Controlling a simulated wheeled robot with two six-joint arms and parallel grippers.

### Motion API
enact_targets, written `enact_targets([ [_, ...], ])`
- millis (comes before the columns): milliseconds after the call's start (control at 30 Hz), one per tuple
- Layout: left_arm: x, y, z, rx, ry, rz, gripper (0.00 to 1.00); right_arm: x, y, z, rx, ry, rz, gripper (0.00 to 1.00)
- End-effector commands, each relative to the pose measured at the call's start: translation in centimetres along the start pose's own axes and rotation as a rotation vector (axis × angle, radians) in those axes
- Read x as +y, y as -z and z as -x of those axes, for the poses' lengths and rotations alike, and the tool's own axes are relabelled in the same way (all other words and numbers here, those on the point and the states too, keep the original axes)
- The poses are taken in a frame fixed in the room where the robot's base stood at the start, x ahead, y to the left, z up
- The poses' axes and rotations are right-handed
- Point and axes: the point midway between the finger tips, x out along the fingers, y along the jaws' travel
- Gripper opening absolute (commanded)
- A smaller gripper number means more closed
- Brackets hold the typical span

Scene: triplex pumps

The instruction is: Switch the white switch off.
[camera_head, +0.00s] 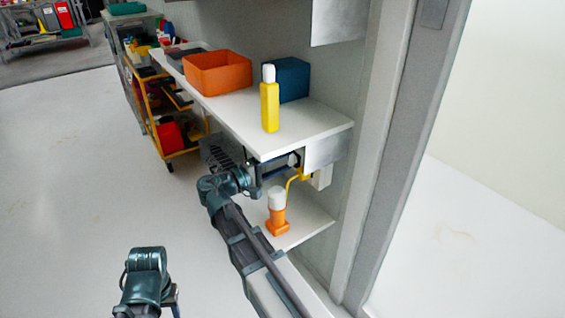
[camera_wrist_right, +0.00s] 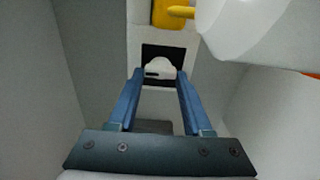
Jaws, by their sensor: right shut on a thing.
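The white switch (camera_wrist_right: 160,69) sits on a black plate (camera_wrist_right: 163,53) in the right wrist view. In the head view my right gripper (camera_head: 284,164) is under the white upper shelf, near the wall; the switch cannot be made out there. My left arm (camera_head: 146,278) shows at the bottom left, but its gripper cannot be made out.
The white upper shelf (camera_head: 325,122) holds an orange bin (camera_head: 218,75), a yellow bottle (camera_head: 270,105) and a blue box (camera_head: 295,80). An orange bottle with a white cap (camera_head: 277,215) stands on the lower shelf (camera_head: 308,222). A yellow pipe (camera_head: 291,183) is close to my right gripper. The floor at left is clear.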

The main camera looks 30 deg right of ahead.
Motion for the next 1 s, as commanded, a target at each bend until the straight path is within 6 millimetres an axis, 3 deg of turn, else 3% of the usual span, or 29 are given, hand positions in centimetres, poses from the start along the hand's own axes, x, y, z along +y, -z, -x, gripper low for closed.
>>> enact_targets([
  [100, 0.0, 0.0, 0.0, 0.000, 0.000, 0.000, 0.50, -0.1, 0.1, 0.1, 0.002, 0.002, 0.002, 0.00],
  [133, 0.0, 0.0, 0.0, 0.000, 0.000, 0.000, 0.50, -0.1, 0.1, 0.1, 0.002, 0.002, 0.002, 0.55],
  [267, 0.0, 0.0, 0.0, 0.000, 0.000, 0.000, 0.50, 0.0, 0.1, 0.0, 0.002, 0.001, 0.001, 0.79],
  [667, 0.0, 0.0, 0.0, 0.000, 0.000, 0.000, 0.50, 0.0, 0.1, 0.7, 0.003, 0.000, 0.000, 0.80],
  [1000, 0.0, 0.0, 0.0, 0.000, 0.000, 0.000, 0.50, 0.0, 0.2, 7.6, 0.005, 0.000, 0.000, 0.80],
])
